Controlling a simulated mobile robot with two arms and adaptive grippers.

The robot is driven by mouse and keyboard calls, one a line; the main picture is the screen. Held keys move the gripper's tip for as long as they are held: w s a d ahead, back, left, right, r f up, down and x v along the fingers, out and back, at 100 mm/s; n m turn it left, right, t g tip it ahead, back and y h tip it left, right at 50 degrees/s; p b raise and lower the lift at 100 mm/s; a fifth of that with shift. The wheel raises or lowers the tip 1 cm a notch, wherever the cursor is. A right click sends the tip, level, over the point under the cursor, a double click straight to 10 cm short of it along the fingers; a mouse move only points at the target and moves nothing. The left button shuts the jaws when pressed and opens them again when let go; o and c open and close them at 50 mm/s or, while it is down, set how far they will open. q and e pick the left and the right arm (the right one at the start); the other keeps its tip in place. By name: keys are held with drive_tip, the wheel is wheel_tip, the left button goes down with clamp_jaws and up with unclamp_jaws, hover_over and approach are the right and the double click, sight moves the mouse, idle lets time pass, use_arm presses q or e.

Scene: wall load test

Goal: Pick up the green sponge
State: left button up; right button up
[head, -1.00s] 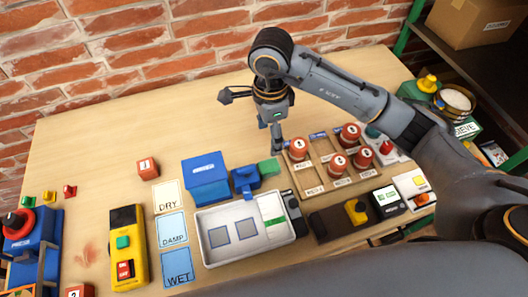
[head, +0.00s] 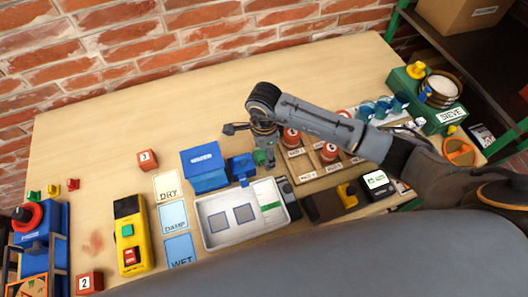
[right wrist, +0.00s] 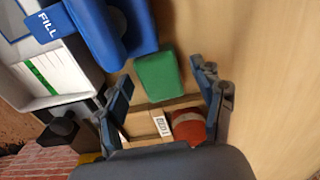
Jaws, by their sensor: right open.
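The green sponge (head: 259,157) is a small block beside a blue holder on the table, partly covered by my right gripper in the head view. In the right wrist view the green sponge (right wrist: 158,76) lies beyond and between my spread fingertips. My right gripper (head: 266,160) points down over the sponge; in the wrist view the right gripper (right wrist: 165,76) is open with nothing held. I cannot tell whether the fingers touch the sponge. My left gripper is not in view.
The blue holder (head: 242,170) and a blue box (head: 204,172) stand left of the sponge. A white tray (head: 207,238) lies in front. A wooden rack (head: 299,168) with red-capped weights is close on the right. The table behind is clear.

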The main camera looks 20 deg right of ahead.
drive_tip(key=shift+f, duration=0.2)
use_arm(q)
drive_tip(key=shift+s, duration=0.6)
use_arm(e)
drive_tip(key=c, duration=1)
drive_tip(key=shift+c, duration=0.2)
use_arm(q)
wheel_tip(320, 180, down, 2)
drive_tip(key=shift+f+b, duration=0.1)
drive_tip(key=shift+b, duration=1)
use_arm(e)
wheel_tip(320, 180, up, 10)
